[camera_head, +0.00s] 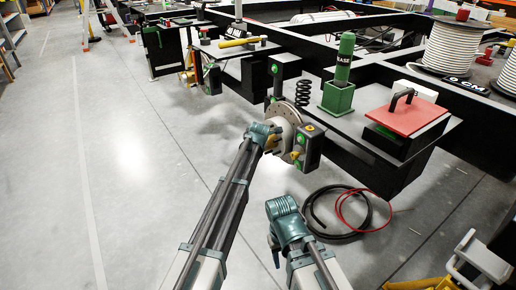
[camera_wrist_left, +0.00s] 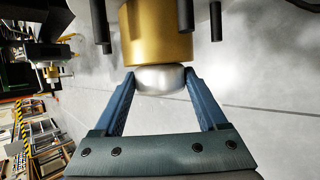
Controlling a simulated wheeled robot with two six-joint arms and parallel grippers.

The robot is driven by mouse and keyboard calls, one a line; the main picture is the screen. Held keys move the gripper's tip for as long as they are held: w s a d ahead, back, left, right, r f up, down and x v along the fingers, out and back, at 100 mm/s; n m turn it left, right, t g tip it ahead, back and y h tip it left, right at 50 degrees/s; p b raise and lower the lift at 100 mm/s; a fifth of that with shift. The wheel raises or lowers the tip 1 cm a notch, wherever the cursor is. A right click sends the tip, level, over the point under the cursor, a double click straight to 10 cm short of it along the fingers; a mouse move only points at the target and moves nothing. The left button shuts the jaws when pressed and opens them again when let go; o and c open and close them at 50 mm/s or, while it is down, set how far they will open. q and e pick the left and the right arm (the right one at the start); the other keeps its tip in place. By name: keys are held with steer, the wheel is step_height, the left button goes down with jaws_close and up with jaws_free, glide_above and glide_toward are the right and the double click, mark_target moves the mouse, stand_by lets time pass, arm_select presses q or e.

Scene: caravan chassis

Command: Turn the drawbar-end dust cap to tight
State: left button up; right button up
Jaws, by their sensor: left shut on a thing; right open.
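The dust cap (camera_wrist_left: 160,78) is a rounded silver cap on the end of a gold hub (camera_wrist_left: 157,35) in the left wrist view. My left gripper (camera_wrist_left: 160,92) has one blue finger on each side of it and is shut on it. In the head view my left gripper (camera_head: 270,138) reaches the near face of a brake disc (camera_head: 287,118) at the chassis end; the cap is hidden there behind the gripper. My right gripper (camera_head: 273,245) is open and empty, low over the floor; its fingertips are hard to make out.
Black boxes with green buttons (camera_head: 302,148) flank the disc. A coil spring (camera_head: 303,93), a green grease holder (camera_head: 337,97) and a red-topped box (camera_head: 406,114) stand on the chassis shelf. Coiled hoses (camera_head: 345,212) lie on the floor. The floor at left is clear.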

arm_select(q)
steer(key=shift+s+f+t+y+b, duration=0.2)
steer(key=shift+f+t+y+b, duration=0.15)
steer(key=shift+t+b, duration=0.7)
steer(key=shift+r+m+y+b, duration=0.15)
steer(key=shift+m+y+b, duration=0.15)
steer(key=shift+b, duration=0.1)
steer(key=o, duration=1.3)
